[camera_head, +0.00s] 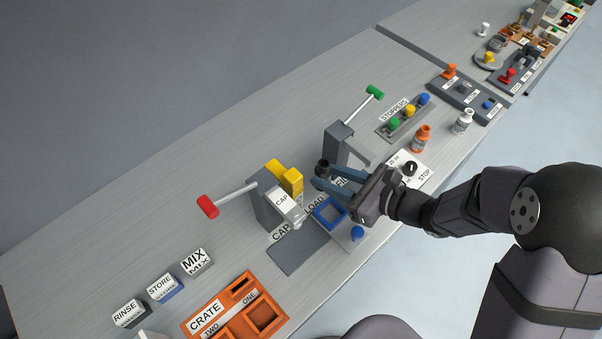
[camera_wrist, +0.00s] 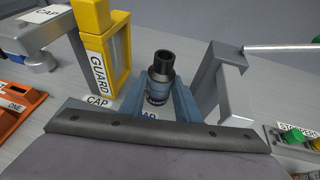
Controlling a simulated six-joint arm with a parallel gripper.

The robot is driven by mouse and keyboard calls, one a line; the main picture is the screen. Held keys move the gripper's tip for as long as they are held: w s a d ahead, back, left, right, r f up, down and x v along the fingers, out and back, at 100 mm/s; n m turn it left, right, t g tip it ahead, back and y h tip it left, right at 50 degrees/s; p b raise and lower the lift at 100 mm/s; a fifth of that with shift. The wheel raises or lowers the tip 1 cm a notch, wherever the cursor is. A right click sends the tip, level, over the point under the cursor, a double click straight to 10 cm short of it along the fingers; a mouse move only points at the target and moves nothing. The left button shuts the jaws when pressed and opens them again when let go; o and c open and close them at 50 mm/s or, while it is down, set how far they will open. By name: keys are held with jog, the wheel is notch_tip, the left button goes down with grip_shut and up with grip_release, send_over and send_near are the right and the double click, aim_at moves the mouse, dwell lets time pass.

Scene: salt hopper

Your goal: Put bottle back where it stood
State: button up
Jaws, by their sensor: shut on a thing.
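A dark bottle (camera_head: 323,168) with a black neck is held upright, as far as I can tell, between the blue fingers of my gripper (camera_head: 319,185). It also shows in the wrist view (camera_wrist: 160,76), with a finger on each side. My gripper (camera_wrist: 158,100) is shut on it, between the yellow guard (camera_wrist: 108,45) and a grey stand (camera_wrist: 220,85). The fingers hide part of the bottle's body and label. I cannot tell whether its base touches the bench. An orange bottle (camera_head: 421,138) and a white bottle (camera_head: 462,121) stand on the bench to the right.
The cap press (camera_head: 265,205) with a red-handled lever is left of my gripper. A green-handled lever stand (camera_head: 338,140) is just behind it. The stoppers rack (camera_head: 405,120) and orange crate (camera_head: 235,312) are farther off. The back left bench is clear.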

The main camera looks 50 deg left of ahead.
notch_tip(320, 180, down, 5)
jog(key=shift+f, duration=0.1)
jog(key=a+p, duration=0.1)
jog(key=a, duration=0.2)
jog(key=shift+s+a+f+p, duration=0.1)
jog(key=shift+s+f+p, duration=0.05)
jog(key=shift+s+p, duration=0.25)
jog(key=shift+w+a+f, duration=0.1)
jog(key=shift+a, duration=0.3)
jog(key=a+p, duration=0.1)
jog(key=a, duration=0.1)
jog(key=s+a+p, duration=0.1)
jog(key=a, duration=0.1)
jog(key=shift+w+f, duration=0.15)
jog(key=shift+f, duration=0.45)
jog(key=shift+f, duration=0.15)
jog(key=o, duration=1.2)
jog(key=shift+c, duration=0.2)
